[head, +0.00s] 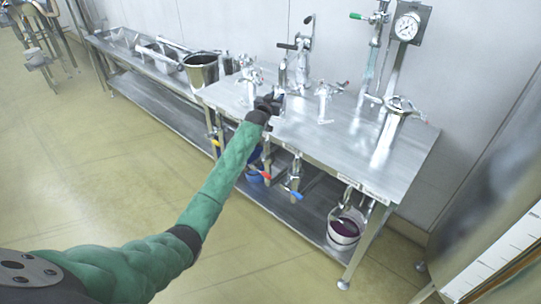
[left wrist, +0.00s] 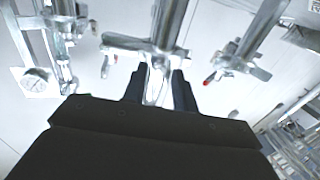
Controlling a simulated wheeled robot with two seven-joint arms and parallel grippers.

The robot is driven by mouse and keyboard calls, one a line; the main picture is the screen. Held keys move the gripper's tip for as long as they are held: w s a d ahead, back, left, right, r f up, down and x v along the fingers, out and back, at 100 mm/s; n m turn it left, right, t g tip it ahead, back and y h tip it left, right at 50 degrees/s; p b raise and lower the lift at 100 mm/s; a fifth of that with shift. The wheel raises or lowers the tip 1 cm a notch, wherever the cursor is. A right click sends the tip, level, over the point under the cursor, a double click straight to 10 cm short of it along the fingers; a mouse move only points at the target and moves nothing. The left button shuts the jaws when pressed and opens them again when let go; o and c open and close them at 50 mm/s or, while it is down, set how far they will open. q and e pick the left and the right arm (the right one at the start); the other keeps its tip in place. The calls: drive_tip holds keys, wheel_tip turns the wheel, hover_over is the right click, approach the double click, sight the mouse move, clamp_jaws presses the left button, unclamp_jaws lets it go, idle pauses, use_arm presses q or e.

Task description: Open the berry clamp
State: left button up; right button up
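Several metal clamp fittings stand on the steel table (head: 297,132). I cannot tell which is the berry clamp, as the labels are too small to read. One fitting (head: 325,97) stands right of my left gripper (head: 270,103), and another (head: 250,76) stands behind and left of it. My left gripper is over the table's left part. In the left wrist view its dark fingers (left wrist: 158,90) are apart, with a metal post (left wrist: 158,60) and crossbar showing between and beyond them. Contact is unclear. My right gripper is not seen.
Valves with red (head: 266,176) and blue (head: 296,195) handles hang below the table's front edge. A pressure gauge (head: 407,26) rises at the back. The floor in front is clear.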

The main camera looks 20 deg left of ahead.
use_arm(q)
drive_tip(key=s+b, duration=0.2)
drive_tip(key=s, duration=0.6)
drive_tip(key=s+d+f+g, duration=0.1)
drive_tip(key=s+f, duration=0.3)
drive_tip(key=f, duration=0.4)
drive_tip(key=s+d+f+g, duration=0.2)
drive_tip(key=s+f, duration=0.3)
drive_tip(key=f, duration=0.3)
drive_tip(key=shift+d+m+g, duration=0.3)
drive_tip(key=shift+d, duration=0.4)
drive_tip(key=shift+f, duration=0.1)
